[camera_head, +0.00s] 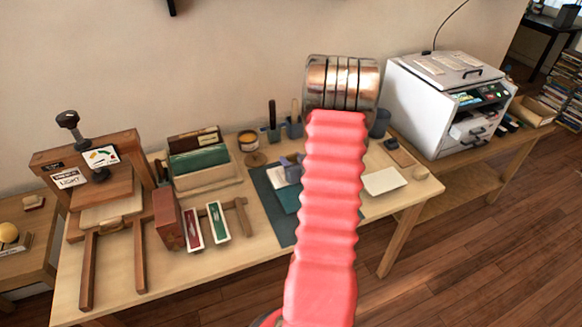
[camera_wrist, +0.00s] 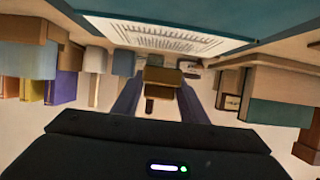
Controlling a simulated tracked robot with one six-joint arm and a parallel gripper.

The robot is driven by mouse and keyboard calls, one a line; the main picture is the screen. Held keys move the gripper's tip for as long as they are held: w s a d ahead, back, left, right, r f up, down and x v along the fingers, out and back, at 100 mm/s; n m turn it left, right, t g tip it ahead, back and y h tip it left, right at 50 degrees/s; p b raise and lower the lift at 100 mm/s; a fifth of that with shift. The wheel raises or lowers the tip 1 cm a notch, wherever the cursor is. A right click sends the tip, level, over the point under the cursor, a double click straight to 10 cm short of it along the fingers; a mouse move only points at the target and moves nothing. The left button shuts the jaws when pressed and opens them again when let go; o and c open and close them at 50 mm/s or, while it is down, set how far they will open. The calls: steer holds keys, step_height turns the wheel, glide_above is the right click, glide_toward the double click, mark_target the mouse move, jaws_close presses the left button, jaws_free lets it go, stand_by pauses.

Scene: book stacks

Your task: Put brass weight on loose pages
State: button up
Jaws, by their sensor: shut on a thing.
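In the wrist view my gripper (camera_wrist: 160,88) has its two dark fingers closed on the sides of a brass-coloured block, the brass weight (camera_wrist: 163,75). The loose pages (camera_wrist: 165,38) show in the wrist view as a white printed sheet, beside a wide teal surface and beyond the weight. The weight looks apart from the pages, but the gap is hard to judge.
A wooden press (camera_head: 92,190) stands at the table's left, near green and red boxes (camera_head: 205,225). A white pad (camera_head: 384,181) lies right of my arm. A white printer (camera_head: 430,105) stands at the back right. Tool holders (camera_head: 270,132) line the back of the table.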

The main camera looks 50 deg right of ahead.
steer(key=shift+f, duration=1.5)
steer(key=o, duration=1.4)
steer(key=shift+f, duration=0.15)
steer(key=v, duration=1.1)
steer(key=shift+d, duration=0.1)
steer(key=shift+s+a+r, duration=0.3)
steer(key=shift+s+r, duration=0.05)
steer(key=shift+s, duration=0.15)
